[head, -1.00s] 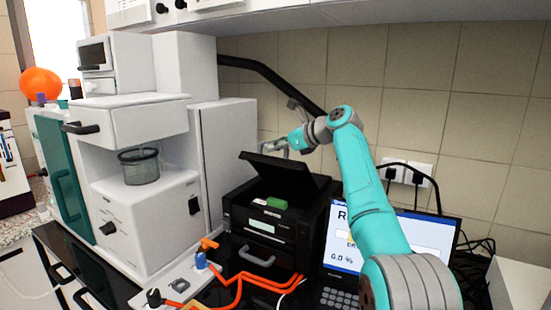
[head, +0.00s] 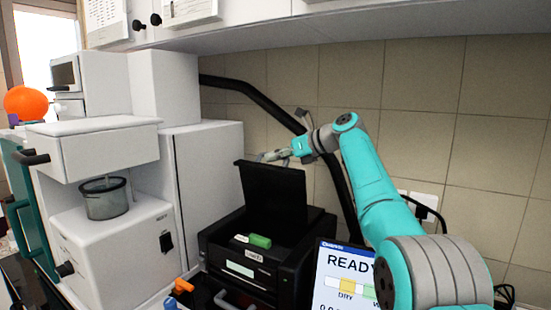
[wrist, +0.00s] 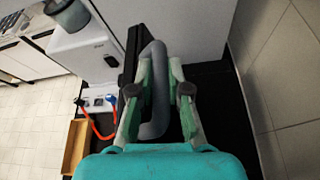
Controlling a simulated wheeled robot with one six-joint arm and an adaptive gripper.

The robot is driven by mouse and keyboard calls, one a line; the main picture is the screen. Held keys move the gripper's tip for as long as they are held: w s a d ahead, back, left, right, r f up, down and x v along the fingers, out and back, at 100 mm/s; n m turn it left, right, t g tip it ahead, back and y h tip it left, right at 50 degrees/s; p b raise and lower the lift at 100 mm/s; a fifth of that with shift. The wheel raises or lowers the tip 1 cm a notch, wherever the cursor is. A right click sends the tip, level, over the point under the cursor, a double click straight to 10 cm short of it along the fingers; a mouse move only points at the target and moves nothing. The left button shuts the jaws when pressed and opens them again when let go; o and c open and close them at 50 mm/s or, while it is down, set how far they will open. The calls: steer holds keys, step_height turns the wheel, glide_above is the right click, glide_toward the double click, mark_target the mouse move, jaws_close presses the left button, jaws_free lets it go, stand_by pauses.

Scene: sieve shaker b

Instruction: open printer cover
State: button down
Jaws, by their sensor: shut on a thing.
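The black printer (head: 250,270) stands on the counter in the middle of the head view. Its black cover (head: 275,198) is raised and stands nearly upright, so the inside shows, with a green piece (head: 260,241) and a white label. My gripper (head: 272,155) is at the cover's top edge. In the wrist view my gripper (wrist: 161,75) is shut on the grey curved cover handle (wrist: 156,125), which runs between the two fingers. The dark cover edge shows beside the handle. Part of the handle is hidden by the fingers.
A tall white machine (head: 205,190) with a dark-tinted cup (head: 104,198) stands left of the printer. A screen reading READY (head: 345,275) is at the front right. A black pipe (head: 262,95) runs along the tiled wall behind. Wall cabinets (head: 370,20) hang above.

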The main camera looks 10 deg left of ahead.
steer(key=shift+w+d, duration=0.2)
steer(key=shift+w, duration=0.25)
steer(key=c, duration=1.1)
jaws_free()
steer(key=shift+c, duration=0.2)
steer(key=v, duration=1.2)
steer(key=shift+f, duration=0.1)
